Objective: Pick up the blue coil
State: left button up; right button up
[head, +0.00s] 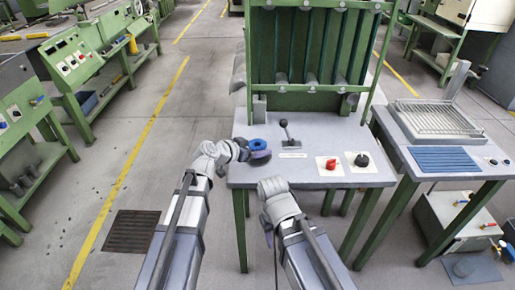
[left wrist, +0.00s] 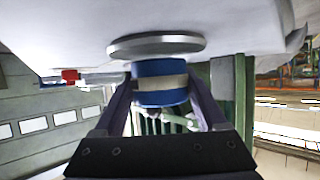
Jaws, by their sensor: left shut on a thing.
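The blue coil (head: 258,145) is at the left edge of the grey machine table in the head view. In the left wrist view the coil (left wrist: 160,82) is a blue cylinder with a tan band around its middle and a wide grey disc (left wrist: 156,45) at one end. My left gripper (head: 244,150) reaches it from the left, and its two dark fingers (left wrist: 163,100) are on either side of the coil, shut on it. The disc is close to the table surface; I cannot tell whether they touch. My right arm is low in front of the table; its fingertips are not clear.
The grey table (head: 235,172) carries a black lever (head: 289,133), a red knob (head: 331,164) and a black knob (head: 362,160). A green frame (head: 312,95) rises behind them. A second table with a blue ribbed pad (head: 446,159) stands at right. Open floor lies left.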

notch_tip(320, 180, up, 9)
jog(key=p, duration=0.8)
